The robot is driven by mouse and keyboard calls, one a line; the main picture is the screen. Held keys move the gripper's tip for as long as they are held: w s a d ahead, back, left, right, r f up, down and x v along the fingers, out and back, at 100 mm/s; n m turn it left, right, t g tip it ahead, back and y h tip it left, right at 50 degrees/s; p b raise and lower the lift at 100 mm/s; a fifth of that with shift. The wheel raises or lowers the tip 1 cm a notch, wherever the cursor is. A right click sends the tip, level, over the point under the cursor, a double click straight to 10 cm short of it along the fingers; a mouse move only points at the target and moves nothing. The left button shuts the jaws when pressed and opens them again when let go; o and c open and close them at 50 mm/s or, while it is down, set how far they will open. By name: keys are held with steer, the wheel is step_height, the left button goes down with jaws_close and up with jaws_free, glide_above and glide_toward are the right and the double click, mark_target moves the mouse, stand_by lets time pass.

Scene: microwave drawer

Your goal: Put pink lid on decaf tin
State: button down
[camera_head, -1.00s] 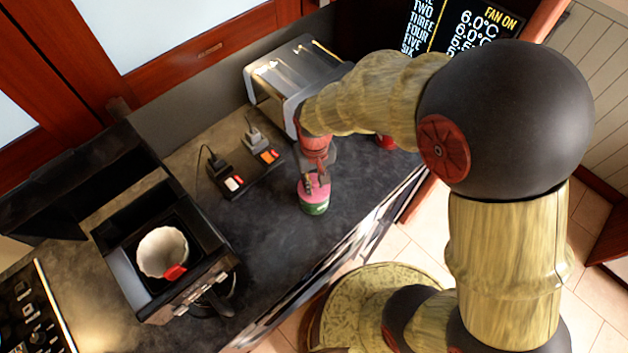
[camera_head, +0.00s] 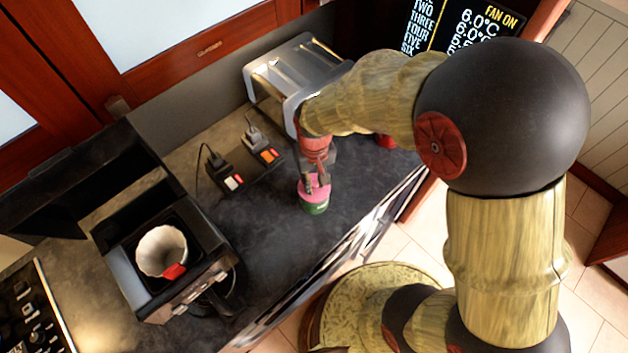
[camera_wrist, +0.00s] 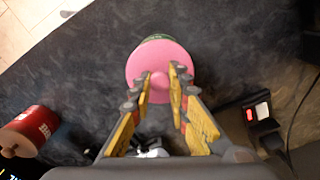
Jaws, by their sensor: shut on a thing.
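The pink lid (camera_wrist: 148,62) is a round disc with a knob. It lies over the top of the green decaf tin (camera_head: 317,208), which stands upright on the dark worktop near its front edge. In the wrist view a sliver of the tin (camera_wrist: 157,37) shows past the lid's far rim. My gripper (camera_wrist: 161,82) is shut on the lid's knob, one finger on each side. In the head view my gripper (camera_head: 317,184) reaches down from above. The lid hides the tin's rim, so I cannot tell if it is fully seated.
Switched sockets with plugs (camera_head: 233,180) lie behind the tin, a metal toaster (camera_head: 290,80) stands at the back, and a coffee machine (camera_head: 165,260) stands left. The worktop (camera_head: 265,235) between is clear.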

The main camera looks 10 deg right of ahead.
steer(key=shift+f, duration=0.1)
stand_by(0.3)
steer(key=c, duration=1.6)
jaws_free()
steer(key=shift+o, duration=0.6)
steer(key=o, duration=0.3)
steer(key=shift+o, duration=0.2)
steer(key=shift+r+p, duration=2.55)
steer(key=shift+r, duration=1)
